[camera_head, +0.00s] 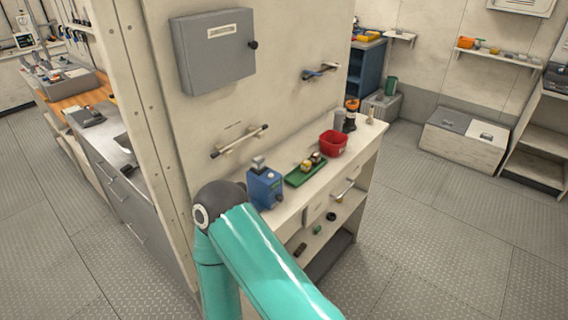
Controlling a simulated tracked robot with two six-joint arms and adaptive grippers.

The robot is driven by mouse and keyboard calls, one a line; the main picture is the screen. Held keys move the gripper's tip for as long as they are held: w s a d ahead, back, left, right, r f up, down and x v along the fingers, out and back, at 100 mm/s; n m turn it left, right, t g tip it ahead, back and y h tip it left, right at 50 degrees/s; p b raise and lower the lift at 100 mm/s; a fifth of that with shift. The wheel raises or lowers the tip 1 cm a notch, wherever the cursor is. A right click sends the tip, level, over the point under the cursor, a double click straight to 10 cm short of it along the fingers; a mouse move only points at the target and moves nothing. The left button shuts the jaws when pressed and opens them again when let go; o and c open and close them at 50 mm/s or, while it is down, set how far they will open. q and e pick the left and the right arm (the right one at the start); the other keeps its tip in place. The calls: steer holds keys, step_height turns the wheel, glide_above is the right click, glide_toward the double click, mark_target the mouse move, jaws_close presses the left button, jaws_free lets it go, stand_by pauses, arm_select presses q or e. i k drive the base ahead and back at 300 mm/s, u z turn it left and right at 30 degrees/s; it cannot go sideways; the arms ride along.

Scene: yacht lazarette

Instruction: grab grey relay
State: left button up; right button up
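I cannot pick out a grey relay for certain. A small grey piece (259,162) sits on or just behind the top of a blue box (264,188) on the bench, too small to identify. A green tray (294,181) lies to the right of the blue box, with small yellow and dark pieces (307,165) on it. Neither gripper is in view. Only a teal arm link of mine, with a dark joint, shows at the bottom centre, in front of the bench's near end.
The white bench (375,130) also holds a red bin (333,143) and dark cylinders (349,122). Small items lie on its lower shelf (335,232). A grey cabinet (215,50) and a bar handle (240,141) are on the wall. The floor to the right (450,240) is clear.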

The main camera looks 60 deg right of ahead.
mark_target(258, 162)
steer(key=u, duration=1.85)
steer(key=i, duration=0.1)
steer(key=z, duration=3.25)
steer(key=k, duration=0.55)
steer(key=z, duration=0.15)
steer(key=i, duration=0.5)
